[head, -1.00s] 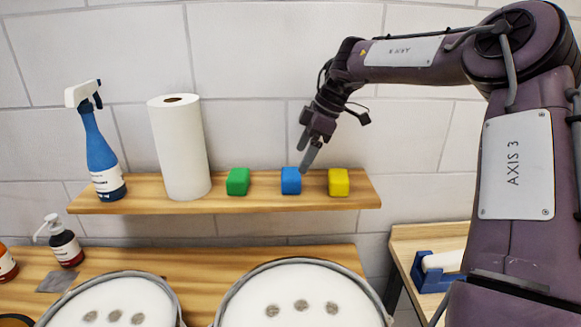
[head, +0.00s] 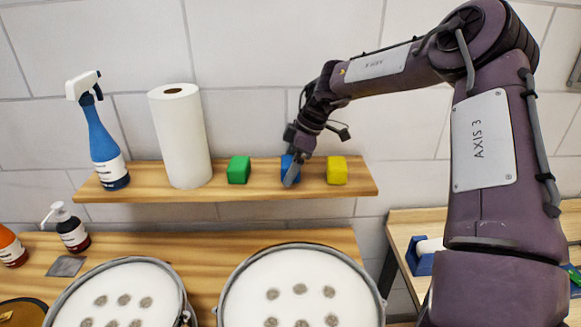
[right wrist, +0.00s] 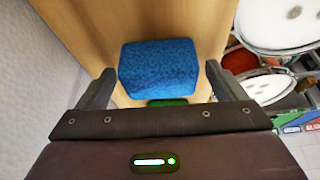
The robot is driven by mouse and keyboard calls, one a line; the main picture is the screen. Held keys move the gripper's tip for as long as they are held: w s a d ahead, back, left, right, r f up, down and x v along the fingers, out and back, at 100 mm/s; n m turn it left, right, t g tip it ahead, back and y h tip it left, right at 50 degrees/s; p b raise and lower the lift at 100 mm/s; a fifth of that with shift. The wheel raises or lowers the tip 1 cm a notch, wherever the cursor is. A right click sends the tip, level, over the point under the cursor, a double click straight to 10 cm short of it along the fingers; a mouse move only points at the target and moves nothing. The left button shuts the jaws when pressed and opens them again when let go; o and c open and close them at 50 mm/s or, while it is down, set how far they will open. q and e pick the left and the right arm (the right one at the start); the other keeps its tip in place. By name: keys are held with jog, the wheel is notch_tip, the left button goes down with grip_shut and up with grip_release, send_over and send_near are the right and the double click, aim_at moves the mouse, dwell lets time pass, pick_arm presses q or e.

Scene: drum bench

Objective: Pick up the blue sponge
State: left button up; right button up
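The blue sponge (head: 285,166) sits on the wooden wall shelf (head: 228,194), between the green and yellow sponges. My right gripper (head: 292,172) is at it and partly covers it in the head view. In the right wrist view, the blue sponge (right wrist: 160,70) lies between the two spread fingers of my right gripper (right wrist: 159,68). A gap shows beside it on each side, so the gripper is open and not clamped on it. My left gripper is in neither view.
The green sponge (head: 238,170) stands left of the blue one, the yellow sponge (head: 337,170) close on the right. A paper roll (head: 180,135) and spray bottle (head: 103,145) stand further left on the shelf. Two drums (head: 300,290) (head: 120,300) sit below in front. The wall is close behind.

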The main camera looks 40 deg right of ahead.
jog(key=c, duration=1)
jog(key=shift+r, duration=0.1)
jog(key=shift+w+r+b, duration=0.1)
jog(key=shift+r+b, duration=0.25)
jog(key=shift+r, duration=0.3)
notch_tip(320, 180, up, 10)
jog(key=b, duration=0.3)
notch_tip(320, 180, up, 9)
jog(key=p, duration=0.5)
send_over(290, 161)
jog(key=shift+f, duration=0.2)
